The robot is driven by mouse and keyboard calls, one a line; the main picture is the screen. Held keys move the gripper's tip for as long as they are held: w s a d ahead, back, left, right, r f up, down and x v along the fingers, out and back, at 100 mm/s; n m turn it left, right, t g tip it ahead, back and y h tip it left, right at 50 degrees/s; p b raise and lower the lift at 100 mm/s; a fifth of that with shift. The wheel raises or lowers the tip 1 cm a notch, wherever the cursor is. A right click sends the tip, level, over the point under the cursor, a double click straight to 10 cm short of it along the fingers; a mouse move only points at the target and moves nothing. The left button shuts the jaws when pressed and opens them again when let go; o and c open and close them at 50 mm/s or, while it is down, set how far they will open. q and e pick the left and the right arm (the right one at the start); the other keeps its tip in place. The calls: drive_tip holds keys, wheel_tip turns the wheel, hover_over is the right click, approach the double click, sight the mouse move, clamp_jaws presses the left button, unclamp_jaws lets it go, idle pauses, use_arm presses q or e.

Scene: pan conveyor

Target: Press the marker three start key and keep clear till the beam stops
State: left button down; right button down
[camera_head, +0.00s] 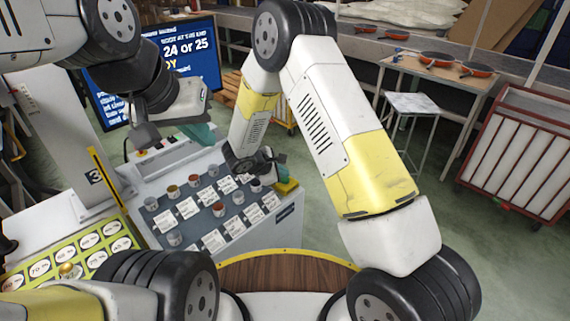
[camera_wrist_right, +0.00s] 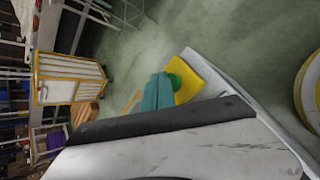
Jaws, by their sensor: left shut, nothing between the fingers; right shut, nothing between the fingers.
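A sign marked 3 (camera_head: 95,177) is on a pale machine at the left of the head view. A yellow box (camera_head: 287,187) sits at the right end of the sloping panel; the right wrist view shows it (camera_wrist_right: 205,75) with a round green key (camera_wrist_right: 182,72). My right gripper (camera_head: 275,157) is shut and empty just above the yellow box. Its teal fingertips (camera_wrist_right: 160,92) appear beside the green key in the wrist view; I cannot tell whether they touch. My left gripper (camera_head: 200,133) is shut and empty above the back of the panel.
The panel (camera_head: 205,235) holds several small cups and white labels. A small red button (camera_head: 141,153) is behind it. A yellow-green board (camera_head: 120,226) with numbered ovals lies at left. A blue screen (camera_head: 190,60) stands behind. Orange pans (camera_head: 437,60) lie on a table; a wheeled rack (camera_head: 515,150) is right.

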sight(283, 180)
drive_tip(key=shift+f, duration=0.45)
idle(0.8)
drive_tip(key=shift+r, duration=0.85)
drive_tip(key=shift+r, duration=2.55)
